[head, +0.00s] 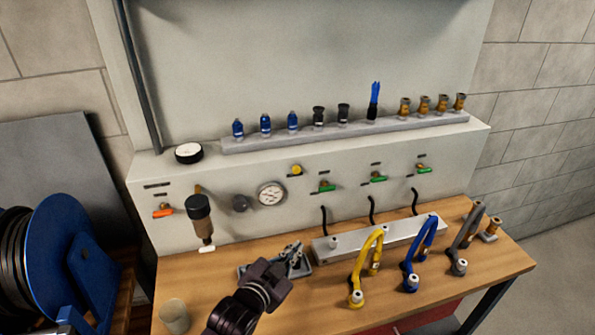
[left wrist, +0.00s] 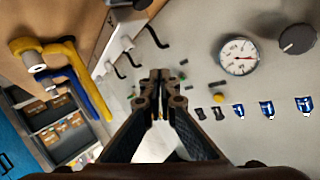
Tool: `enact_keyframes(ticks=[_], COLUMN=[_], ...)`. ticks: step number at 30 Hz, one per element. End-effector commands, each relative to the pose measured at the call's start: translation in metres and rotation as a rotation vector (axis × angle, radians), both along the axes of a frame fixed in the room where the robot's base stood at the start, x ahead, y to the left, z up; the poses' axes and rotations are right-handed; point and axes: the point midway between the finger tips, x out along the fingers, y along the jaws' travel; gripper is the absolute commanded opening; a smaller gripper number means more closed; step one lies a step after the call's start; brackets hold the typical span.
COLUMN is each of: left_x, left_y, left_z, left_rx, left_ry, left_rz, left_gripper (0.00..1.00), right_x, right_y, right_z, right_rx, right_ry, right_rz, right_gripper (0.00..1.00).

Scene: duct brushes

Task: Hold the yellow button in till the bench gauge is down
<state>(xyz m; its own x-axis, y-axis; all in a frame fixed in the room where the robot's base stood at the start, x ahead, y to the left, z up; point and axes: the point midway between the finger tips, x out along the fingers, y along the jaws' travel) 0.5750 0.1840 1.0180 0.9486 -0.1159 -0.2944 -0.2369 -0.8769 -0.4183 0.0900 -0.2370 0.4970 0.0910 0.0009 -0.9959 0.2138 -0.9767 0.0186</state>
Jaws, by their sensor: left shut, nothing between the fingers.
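The yellow button (head: 297,170) is on the grey upright panel of the bench, right of and above the round white gauge (head: 271,194). The reading is too small to tell. My left gripper (head: 296,248) is shut and empty over the bench top, below the panel and apart from the button. It also shows in the left wrist view (left wrist: 160,74). My right gripper is not in view.
Green-handled valves (head: 327,187) sit right of the button. A filter bowl (head: 200,217) hangs left. Several fittings stand on the ledge above.

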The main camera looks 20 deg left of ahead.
Motion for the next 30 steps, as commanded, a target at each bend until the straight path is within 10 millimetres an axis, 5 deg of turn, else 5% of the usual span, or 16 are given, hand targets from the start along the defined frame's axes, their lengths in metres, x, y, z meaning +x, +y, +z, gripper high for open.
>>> enact_keyframes(ticks=[6, 12, 30], left_x=[0.049, 0.062, 0.072], left_y=[-0.008, -0.012, -0.007], left_z=[0.07, 0.103, 0.107], left_rx=[0.078, 0.115, 0.121], left_ry=[-0.305, -0.445, -0.469], left_rz=[-0.062, -0.084, -0.089], left_gripper=[0.0, 0.0, 0.0], right_x=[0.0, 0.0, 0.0], right_y=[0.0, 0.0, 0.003], right_z=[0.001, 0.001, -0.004], right_rx=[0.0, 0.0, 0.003], right_ry=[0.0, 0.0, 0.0], right_rz=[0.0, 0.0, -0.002], right_gripper=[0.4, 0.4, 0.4])
